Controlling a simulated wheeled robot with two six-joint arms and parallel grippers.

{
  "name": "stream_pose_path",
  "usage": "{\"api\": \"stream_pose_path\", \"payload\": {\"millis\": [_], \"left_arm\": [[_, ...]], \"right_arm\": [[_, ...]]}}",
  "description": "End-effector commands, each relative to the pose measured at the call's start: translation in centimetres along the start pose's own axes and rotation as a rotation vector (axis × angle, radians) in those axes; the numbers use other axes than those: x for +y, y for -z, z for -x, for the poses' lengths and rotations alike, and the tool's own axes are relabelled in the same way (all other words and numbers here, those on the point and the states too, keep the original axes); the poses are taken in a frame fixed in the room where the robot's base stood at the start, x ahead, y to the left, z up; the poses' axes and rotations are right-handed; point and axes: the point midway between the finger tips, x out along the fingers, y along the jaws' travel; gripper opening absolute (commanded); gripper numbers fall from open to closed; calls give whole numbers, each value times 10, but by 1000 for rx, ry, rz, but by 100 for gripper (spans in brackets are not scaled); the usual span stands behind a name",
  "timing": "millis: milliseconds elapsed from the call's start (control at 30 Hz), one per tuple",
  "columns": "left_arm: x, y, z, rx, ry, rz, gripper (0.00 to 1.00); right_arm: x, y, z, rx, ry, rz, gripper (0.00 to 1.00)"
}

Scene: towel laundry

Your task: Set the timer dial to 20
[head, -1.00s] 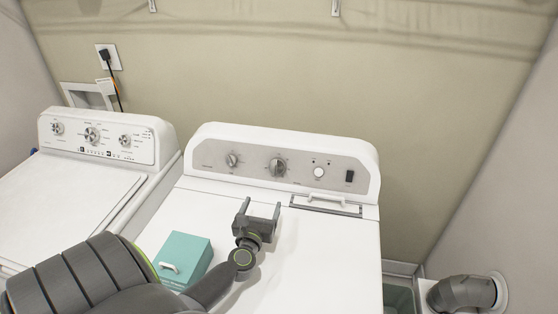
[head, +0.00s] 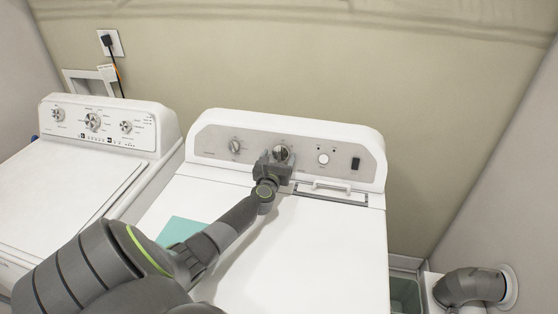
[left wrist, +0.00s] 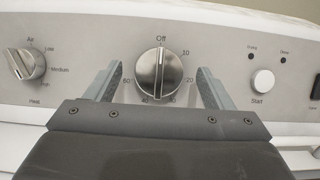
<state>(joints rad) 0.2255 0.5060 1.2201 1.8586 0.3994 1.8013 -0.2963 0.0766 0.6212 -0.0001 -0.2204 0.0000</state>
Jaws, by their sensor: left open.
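The timer dial (left wrist: 159,72) is a round silver knob with a raised grip bar, on the dryer's grey control panel. In the left wrist view its bar stands upright, with the upper end toward "Off". Marks 10 and 20 are on its right side and 30, 40 and 60 run round below and left. In the head view the dial (head: 281,152) is partly hidden by my left gripper (head: 276,158). The left gripper's open fingers (left wrist: 158,88) stand on either side of the dial, with a visible gap on both sides. My right gripper is not in view.
A smaller heat knob (left wrist: 25,62) is left of the dial. A round Start button (left wrist: 262,81) and a dark switch (head: 355,163) are to the right. A washer (head: 95,150) stands left.

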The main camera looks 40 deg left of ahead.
Motion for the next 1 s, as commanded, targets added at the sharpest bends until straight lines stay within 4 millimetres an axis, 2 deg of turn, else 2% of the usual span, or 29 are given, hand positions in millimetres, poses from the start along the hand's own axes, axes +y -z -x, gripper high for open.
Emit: {"api": "stream_pose_path", "payload": {"millis": [167,467,800,1000], "left_arm": [[0,0,-12,0,-1,1,75],[0,-1,-13,0,0,1,75],[0,0,-13,0,0,1,32],[0,0,-13,1,6,-12,32]], "right_arm": [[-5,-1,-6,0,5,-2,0],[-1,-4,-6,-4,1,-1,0],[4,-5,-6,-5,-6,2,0],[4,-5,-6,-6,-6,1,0]]}}
